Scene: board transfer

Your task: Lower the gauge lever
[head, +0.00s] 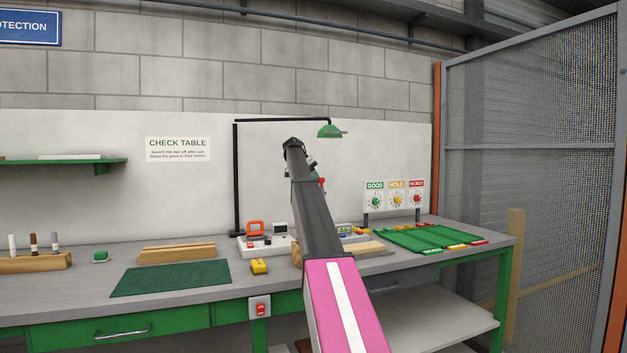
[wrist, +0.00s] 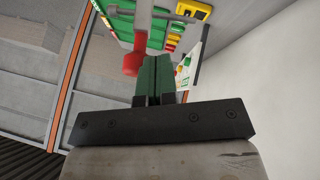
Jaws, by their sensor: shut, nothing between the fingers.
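In the wrist view a red knob (wrist: 132,63) on a grey rod (wrist: 142,20) shows just left of my gripper (wrist: 157,62); I take it for the gauge lever. My gripper's green fingers are shut together with nothing between them. The knob looks close to the fingers, but I cannot tell whether they touch. In the head view a small red part (head: 322,181) shows at the right edge of my raised arm, above the bench. My arm hides the gauge body and most of the gripper there.
A green lamp (head: 330,131) hangs above. A mesh fence (head: 540,150) stands at the right.

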